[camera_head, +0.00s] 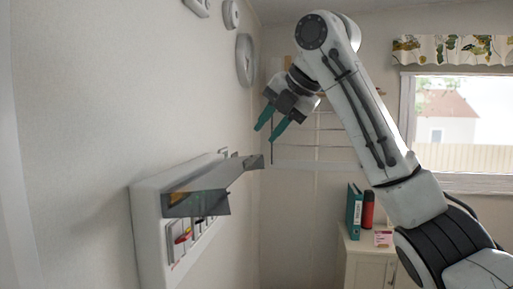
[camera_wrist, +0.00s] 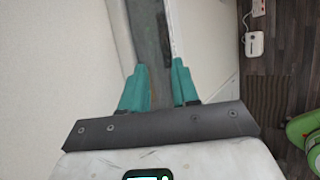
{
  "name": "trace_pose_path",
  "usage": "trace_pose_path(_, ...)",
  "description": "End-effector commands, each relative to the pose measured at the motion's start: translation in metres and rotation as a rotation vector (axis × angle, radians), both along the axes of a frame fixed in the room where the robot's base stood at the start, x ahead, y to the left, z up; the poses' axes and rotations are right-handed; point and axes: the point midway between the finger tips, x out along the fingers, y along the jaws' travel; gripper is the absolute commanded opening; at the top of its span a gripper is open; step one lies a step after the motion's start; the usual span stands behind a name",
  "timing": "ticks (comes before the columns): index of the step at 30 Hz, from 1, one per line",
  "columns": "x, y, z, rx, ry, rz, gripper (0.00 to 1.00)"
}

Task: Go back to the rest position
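My gripper (camera_head: 268,124) is in the air beside the left wall, with its teal fingers pointing down and left. In the wrist view my gripper (camera_wrist: 161,75) shows its two teal fingers apart with nothing held between them. Below it in the head view is a white wall-mounted box (camera_head: 149,225) with a dark see-through cover (camera_head: 197,203) that stands raised. Red and yellow parts show under the cover. The gripper is apart from the box and cover.
Round fixtures, one of them a round plate (camera_head: 244,60), are on the left wall. A wire rack (camera_head: 316,147) hangs at the back. A cabinet (camera_head: 358,247) with a teal binder (camera_head: 354,210) and a red bottle (camera_head: 368,209) stands below my arm. A window (camera_head: 455,122) is at the right.

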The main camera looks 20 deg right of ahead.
Motion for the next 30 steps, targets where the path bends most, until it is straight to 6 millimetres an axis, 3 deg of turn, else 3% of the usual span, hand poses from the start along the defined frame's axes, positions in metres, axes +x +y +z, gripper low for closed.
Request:
trace_pose_path(7, -0.010, -0.005, 0.011, 0.000, -0.001, -0.003, 0.30)
trace_pose_path(22, -0.009, -0.006, 0.009, 0.004, 0.001, -0.007, 0.30)
trace_pose_path(26, -0.003, -0.004, -0.016, 0.055, 0.025, -0.037, 0.30)
trace_pose_path(30, 0.007, 0.002, -0.073, 0.180, 0.081, -0.123, 0.30)
